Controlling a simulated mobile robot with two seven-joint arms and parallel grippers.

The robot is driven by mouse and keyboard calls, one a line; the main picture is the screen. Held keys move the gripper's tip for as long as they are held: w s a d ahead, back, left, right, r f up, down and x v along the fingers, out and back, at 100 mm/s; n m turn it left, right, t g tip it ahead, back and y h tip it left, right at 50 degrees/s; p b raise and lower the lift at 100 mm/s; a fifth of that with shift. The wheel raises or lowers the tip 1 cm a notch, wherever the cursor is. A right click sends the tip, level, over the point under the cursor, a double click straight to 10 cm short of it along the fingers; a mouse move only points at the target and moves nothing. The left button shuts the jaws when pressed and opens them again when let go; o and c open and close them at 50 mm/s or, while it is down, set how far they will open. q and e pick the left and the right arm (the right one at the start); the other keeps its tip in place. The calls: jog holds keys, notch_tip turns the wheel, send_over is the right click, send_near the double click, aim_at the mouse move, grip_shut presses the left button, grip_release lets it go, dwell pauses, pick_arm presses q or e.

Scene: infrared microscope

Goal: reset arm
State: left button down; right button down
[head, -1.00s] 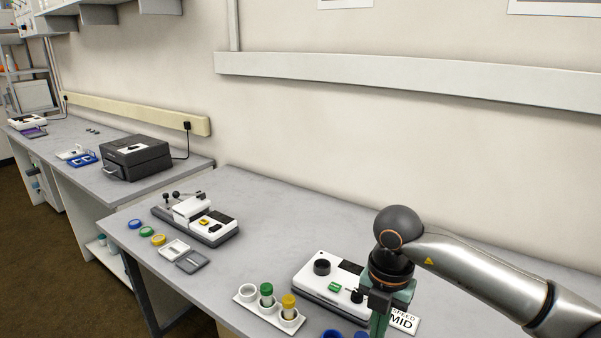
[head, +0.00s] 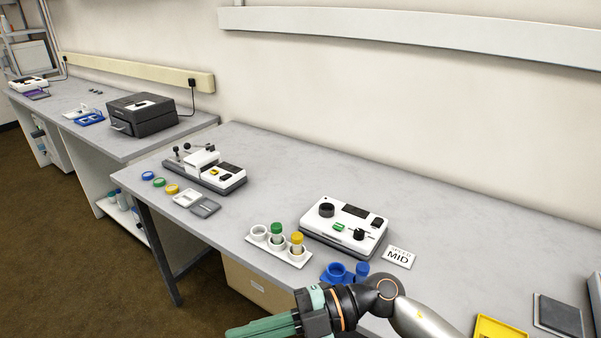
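My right arm comes in from the lower right. Its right gripper (head: 236,331), with green fingers, points left at the bottom edge of the head view, in front of the near bench's front edge. The fingers lie close together and are partly cut off by the picture edge, so their opening is unclear. I see nothing held between them. My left gripper is not in view.
A dark box (head: 142,114) stands on the far bench.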

jog(key=w+d+r+m+t+y, duration=0.25)
jog(key=w+m+t+y, duration=0.2)
jog(key=m+t, duration=0.7)
jog(key=w+d+f+m+t+h, duration=0.4)
jog(key=d+f+m+t+h, duration=0.5)
jog(key=d+f+m+h, duration=0.25)
jog(key=s+d+f+m+g+h, duration=0.3)
jog(key=s+d+f, duration=0.2)
jog(key=s+f, duration=0.3)
jog(key=s+d+f+m+g+h, duration=0.3)
jog(key=s+f, duration=0.4)
jog(key=f, duration=0.6)
jog(key=shift+s+d+g+h, duration=0.35)
jog(key=shift+d+g+h, duration=0.2)
jog(key=shift+d, duration=0.7)
